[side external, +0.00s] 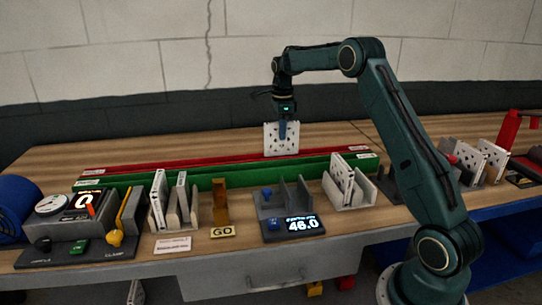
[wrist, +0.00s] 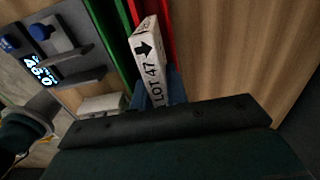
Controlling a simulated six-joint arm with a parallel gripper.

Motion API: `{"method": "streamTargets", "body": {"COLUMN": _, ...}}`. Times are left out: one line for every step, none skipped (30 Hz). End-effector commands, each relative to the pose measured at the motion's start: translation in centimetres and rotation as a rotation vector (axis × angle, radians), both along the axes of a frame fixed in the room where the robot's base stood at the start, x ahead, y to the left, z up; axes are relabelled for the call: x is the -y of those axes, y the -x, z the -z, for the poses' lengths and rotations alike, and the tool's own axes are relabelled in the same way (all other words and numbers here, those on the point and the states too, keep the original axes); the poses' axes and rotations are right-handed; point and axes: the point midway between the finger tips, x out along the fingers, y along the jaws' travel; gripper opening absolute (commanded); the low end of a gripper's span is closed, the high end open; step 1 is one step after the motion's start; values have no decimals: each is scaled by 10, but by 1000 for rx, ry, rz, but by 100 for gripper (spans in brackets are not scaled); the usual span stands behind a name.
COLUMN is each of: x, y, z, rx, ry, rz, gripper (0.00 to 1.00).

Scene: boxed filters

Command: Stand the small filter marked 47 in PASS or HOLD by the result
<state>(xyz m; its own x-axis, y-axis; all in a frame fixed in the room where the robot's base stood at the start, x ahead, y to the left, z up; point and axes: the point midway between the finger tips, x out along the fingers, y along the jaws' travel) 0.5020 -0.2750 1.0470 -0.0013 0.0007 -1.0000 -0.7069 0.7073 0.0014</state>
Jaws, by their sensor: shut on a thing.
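My gripper (side external: 284,128) is shut on a white filter (side external: 272,140) with dark holes, held upright. In the wrist view its narrow edge (wrist: 148,60) reads LOT 47 with a black arrow, and my blue fingers (wrist: 172,92) grip it. The green channel (side external: 235,177) runs in front. The end labels are too small to read. A tester display (side external: 301,224) appears to read 46.0.
Filters stand in racks at left (side external: 158,200) and right (side external: 345,185) of the tester. A gauge station (side external: 75,225) with a yellow lever is at far left, and an orange-brown block (side external: 220,203) stands behind a GO label. More filters (side external: 490,160) are at far right.

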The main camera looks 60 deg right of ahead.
Motion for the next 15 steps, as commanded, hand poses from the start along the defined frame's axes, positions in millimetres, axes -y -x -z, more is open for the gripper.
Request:
{"method": "streamTargets", "body": {"x": 0, "y": 0, "z": 4, "rx": 0, "ry": 0, "rz": 0, "gripper": 0}}
{"method": "streamTargets", "body": {"x": 0, "y": 0, "z": 5, "rx": 1, "ry": 1, "rz": 0, "gripper": 0}}
{"method": "streamTargets", "body": {"x": 0, "y": 0, "z": 7, "rx": 1, "ry": 1, "rz": 0, "gripper": 0}}
{"method": "streamTargets", "body": {"x": 0, "y": 0, "z": 7, "rx": 1, "ry": 1, "rz": 0, "gripper": 0}}
{"method": "streamTargets", "body": {"x": 0, "y": 0, "z": 8, "rx": 2, "ry": 1, "rz": 0, "gripper": 0}}
{"method": "streamTargets", "body": {"x": 0, "y": 0, "z": 8, "rx": 2, "ry": 1, "rz": 0, "gripper": 0}}
{"method": "streamTargets", "body": {"x": 0, "y": 0, "z": 8, "rx": 2, "ry": 1, "rz": 0, "gripper": 0}}
{"method": "streamTargets", "body": {"x": 0, "y": 0, "z": 8, "rx": 2, "ry": 1, "rz": 0, "gripper": 0}}
{"method": "streamTargets", "body": {"x": 0, "y": 0, "z": 9, "rx": 1, "ry": 1, "rz": 0, "gripper": 0}}
{"method": "streamTargets", "body": {"x": 0, "y": 0, "z": 10, "rx": 1, "ry": 1, "rz": 0, "gripper": 0}}
{"method": "streamTargets", "body": {"x": 0, "y": 0, "z": 11, "rx": 0, "ry": 0, "rz": 0, "gripper": 0}}
{"method": "streamTargets", "body": {"x": 0, "y": 0, "z": 14, "rx": 0, "ry": 0, "rz": 0, "gripper": 0}}
{"method": "streamTargets", "body": {"x": 0, "y": 0, "z": 17, "rx": 0, "ry": 0, "rz": 0, "gripper": 0}}
{"method": "streamTargets", "body": {"x": 0, "y": 0, "z": 20, "rx": -1, "ry": -1, "rz": 0, "gripper": 0}}
{"method": "streamTargets", "body": {"x": 0, "y": 0, "z": 24, "rx": -1, "ry": -1, "rz": 0, "gripper": 0}}
